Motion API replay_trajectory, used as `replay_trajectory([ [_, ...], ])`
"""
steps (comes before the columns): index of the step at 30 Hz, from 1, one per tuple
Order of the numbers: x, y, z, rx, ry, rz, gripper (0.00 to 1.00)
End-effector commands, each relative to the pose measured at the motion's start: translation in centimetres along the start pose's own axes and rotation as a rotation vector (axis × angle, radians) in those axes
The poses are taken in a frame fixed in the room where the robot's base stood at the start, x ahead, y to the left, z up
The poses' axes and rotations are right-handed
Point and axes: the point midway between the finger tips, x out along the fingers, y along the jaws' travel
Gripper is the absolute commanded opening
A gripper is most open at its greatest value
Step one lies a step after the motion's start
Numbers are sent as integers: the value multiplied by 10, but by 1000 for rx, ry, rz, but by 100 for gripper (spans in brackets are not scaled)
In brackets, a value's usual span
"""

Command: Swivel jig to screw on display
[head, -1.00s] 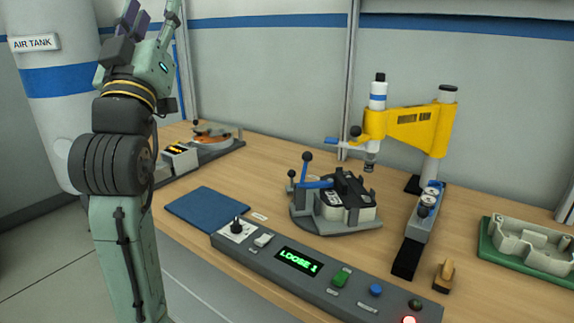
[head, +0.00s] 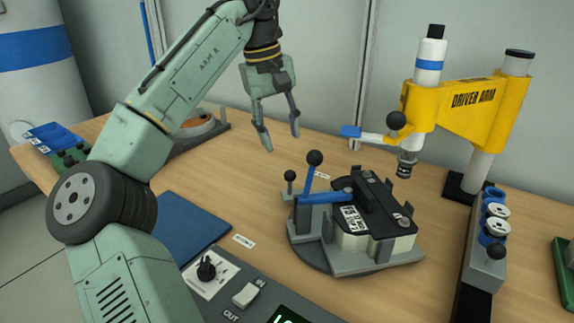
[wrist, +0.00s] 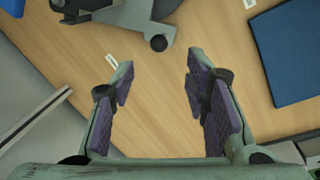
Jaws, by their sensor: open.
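The jig (head: 375,264) is a round grey turntable on the bench, with a blue clamp lever (head: 325,198) with a black ball knob and a smaller black-knobbed post. It holds a white block with a black top (head: 372,205). My gripper (head: 281,140) is open and empty, above the bench behind and left of the jig, apart from it. The wrist view shows both fingers spread (wrist: 158,68), with part of the jig and a dark knob (wrist: 158,43) beyond them. The panel's display (head: 288,319) is cut off at the bottom edge; its text is unreadable now.
A yellow driver arm (head: 455,105) stands right of the jig, its driver hanging behind the block. A grey holder (head: 485,258) with blue and white cups is farther right. A blue mat (head: 178,235) and control panel (head: 225,290) lie left and in front.

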Motion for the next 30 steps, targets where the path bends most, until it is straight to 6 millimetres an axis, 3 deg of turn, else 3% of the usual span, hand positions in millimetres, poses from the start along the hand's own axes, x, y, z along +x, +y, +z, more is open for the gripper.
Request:
replay_trajectory([
  [9, 60, 1, 0, 6, -2, 5, 42],
  [15, 88, 2, 0, 5, 2, 6, 42],
  [28, 98, 2, 0, 5, 4, 5, 42],
  [30, 98, 2, 0, 5, 4, 6, 38],
])
